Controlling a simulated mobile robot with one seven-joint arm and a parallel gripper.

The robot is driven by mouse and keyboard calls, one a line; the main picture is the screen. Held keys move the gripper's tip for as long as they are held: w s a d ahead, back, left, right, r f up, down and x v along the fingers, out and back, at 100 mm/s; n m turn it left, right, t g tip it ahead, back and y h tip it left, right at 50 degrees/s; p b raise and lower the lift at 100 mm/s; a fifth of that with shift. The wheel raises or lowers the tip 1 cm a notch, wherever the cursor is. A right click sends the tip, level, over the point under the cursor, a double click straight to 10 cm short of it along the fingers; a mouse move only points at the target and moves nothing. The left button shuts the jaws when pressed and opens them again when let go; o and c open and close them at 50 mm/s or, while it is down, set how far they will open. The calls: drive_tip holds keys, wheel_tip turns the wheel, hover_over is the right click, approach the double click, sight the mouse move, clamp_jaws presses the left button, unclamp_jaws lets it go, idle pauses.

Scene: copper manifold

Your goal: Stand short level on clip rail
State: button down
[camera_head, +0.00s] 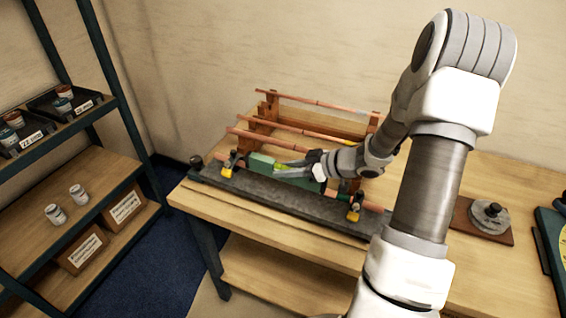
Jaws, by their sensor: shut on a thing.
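The short level is a green bar (261,163) with a yellow-green patch near its middle. It stands upright, lengthwise along the dark grey clip rail (270,198) at the front of the bench. My gripper (281,168) comes in from the right and is shut on the level near its middle, hiding part of it. I cannot tell whether the level's underside touches the pipe or rail.
Behind the level, more copper pipes (300,127) lie across wooden uprights (270,105). A round metal weight on a brown board (490,216) lies at the right of the bench. A shelf (75,130) with bins stands at the left.

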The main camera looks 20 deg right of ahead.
drive_tip(key=shift+s+f+b, duration=0.1)
drive_tip(key=shift+f+b, duration=2.65)
drive_tip(key=shift+b, duration=0.2)
drive_tip(key=shift+f+b, duration=0.45)
drive_tip(key=shift+f, duration=0.65)
drive_tip(key=c, duration=0.6)
unclamp_jaws()
drive_tip(key=shift+o, duration=0.2)
drive_tip(key=shift+r, duration=0.1)
